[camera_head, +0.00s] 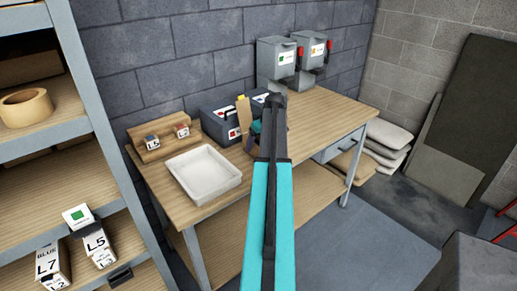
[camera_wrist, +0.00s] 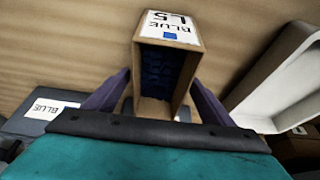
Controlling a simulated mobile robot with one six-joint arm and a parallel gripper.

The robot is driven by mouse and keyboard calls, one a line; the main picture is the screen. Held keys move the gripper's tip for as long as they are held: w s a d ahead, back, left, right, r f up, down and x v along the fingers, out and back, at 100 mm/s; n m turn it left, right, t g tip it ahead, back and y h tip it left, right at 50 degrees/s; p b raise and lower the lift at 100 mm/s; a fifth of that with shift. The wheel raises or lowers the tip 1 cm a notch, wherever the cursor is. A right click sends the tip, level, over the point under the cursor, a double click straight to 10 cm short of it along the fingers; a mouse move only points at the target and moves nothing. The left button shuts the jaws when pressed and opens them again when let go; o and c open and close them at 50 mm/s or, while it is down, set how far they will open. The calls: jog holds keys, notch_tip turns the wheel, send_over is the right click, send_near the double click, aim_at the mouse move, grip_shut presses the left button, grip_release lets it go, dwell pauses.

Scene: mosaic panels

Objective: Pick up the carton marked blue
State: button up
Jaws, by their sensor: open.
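A tan carton (camera_wrist: 168,30) with a white label reading BLUE L5 and a blue square is in the middle of the wrist view. Its open end faces the camera and shows dark blue contents. My gripper (camera_wrist: 160,88) is open, with one purple finger on each side of the carton; I cannot tell whether either touches it. In the head view my gripper (camera_head: 249,132) is over the workbench, beside the grey divided bin (camera_head: 213,128), and my arm hides part of this spot. A tan upright piece (camera_head: 244,116) there seems to be the same carton.
A white tray (camera_head: 205,174) lies on the workbench (camera_head: 320,110), left of my arm; it also shows in the wrist view (camera_wrist: 275,75). Labelled cartons, one reading BLUE L7 (camera_head: 50,265), stand on the left shelf. Two grey dispensers (camera_head: 280,60) stand at the back.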

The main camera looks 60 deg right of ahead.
jog(key=shift+c, duration=0.6)
jog(key=c, duration=1.7)
jog(key=shift+r, duration=0.2)
jog(key=shift+d+r+b, duration=0.1)
jog(key=shift+r+b, duration=0.65)
jog(key=shift+r, duration=0.5)
jog(key=s+d+r+b, duration=0.1)
jog(key=s+d+b, duration=0.1)
jog(key=s, duration=0.5)
jog(key=s+d+r+b, duration=0.1)
jog(key=s+d+b, duration=0.1)
jog(key=s, duration=0.6)
jog(key=shift+s, duration=0.25)
jog(key=shift+d, duration=0.1)
